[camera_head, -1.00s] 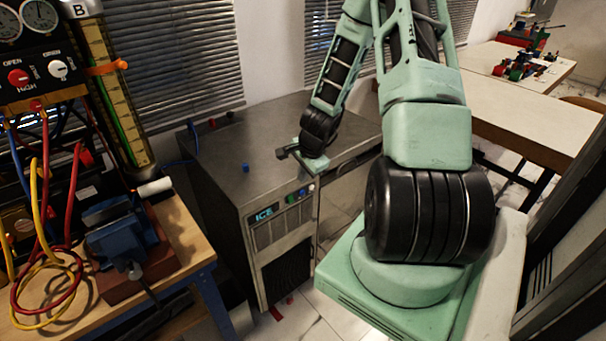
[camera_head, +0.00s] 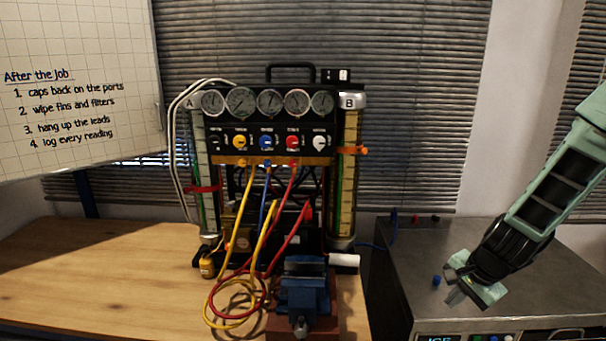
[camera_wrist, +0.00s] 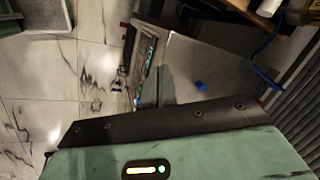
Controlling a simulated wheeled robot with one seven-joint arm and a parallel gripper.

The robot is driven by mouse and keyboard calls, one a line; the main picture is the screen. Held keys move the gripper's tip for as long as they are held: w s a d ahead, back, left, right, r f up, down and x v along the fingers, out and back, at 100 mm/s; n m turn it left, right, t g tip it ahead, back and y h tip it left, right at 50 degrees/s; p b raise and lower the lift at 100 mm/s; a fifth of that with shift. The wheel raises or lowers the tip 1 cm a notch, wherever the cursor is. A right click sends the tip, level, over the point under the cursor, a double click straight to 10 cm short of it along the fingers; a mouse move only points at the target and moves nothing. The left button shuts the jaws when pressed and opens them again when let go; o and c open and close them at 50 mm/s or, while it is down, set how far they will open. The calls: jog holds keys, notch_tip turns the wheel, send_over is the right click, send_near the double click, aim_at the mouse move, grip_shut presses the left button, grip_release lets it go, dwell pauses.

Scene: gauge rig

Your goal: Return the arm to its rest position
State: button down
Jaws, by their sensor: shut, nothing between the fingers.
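My arm (camera_head: 555,185) comes in from the right in the head view, bent down over the metal-topped ice machine (camera_head: 415,255). My gripper (camera_head: 455,284) hangs low over the front part of that top. It is shut and holds nothing. In the wrist view the fingers (camera_wrist: 158,85) show as grey shapes over the machine's front edge. A small blue cap (camera_head: 436,281) lies on the top just left of the gripper, apart from it. It also shows in the wrist view (camera_wrist: 201,86).
A wooden bench (camera_head: 90,270) at left carries the gauge rig (camera_head: 268,125), coloured hoses and a blue vise (camera_head: 303,288). Red and dark caps (camera_head: 434,218) lie at the back of the machine top. A whiteboard (camera_head: 75,110) stands at upper left. Blinds cover the wall behind.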

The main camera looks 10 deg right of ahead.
jog(key=s+a+r+n+g+y, duration=0.1)
jog(key=s+a+r+n, duration=0.2)
jog(key=a, duration=0.4)
jog(key=s+a+r+n, duration=0.1)
jog(key=a+r+n, duration=0.25)
jog(key=a, duration=0.25)
jog(key=s+a+r+n+g+y, duration=0.1)
jog(key=s+a+r+n, duration=0.1)
jog(key=a+n, duration=0.35)
jog(key=s+a+r+n+h, duration=0.1)
jog(key=s+a+r+n, duration=0.2)
jog(key=s+a+n, duration=0.2)
jog(key=s+a+r+n+g+h, duration=0.1)
jog(key=s+a+r+n, duration=0.2)
jog(key=s, duration=0.8)
jog(key=shift+s+a+r+n+g, duration=0.2)
jog(key=shift+s+a+n+g, duration=0.15)
jog(key=shift+a+n, duration=0.75)
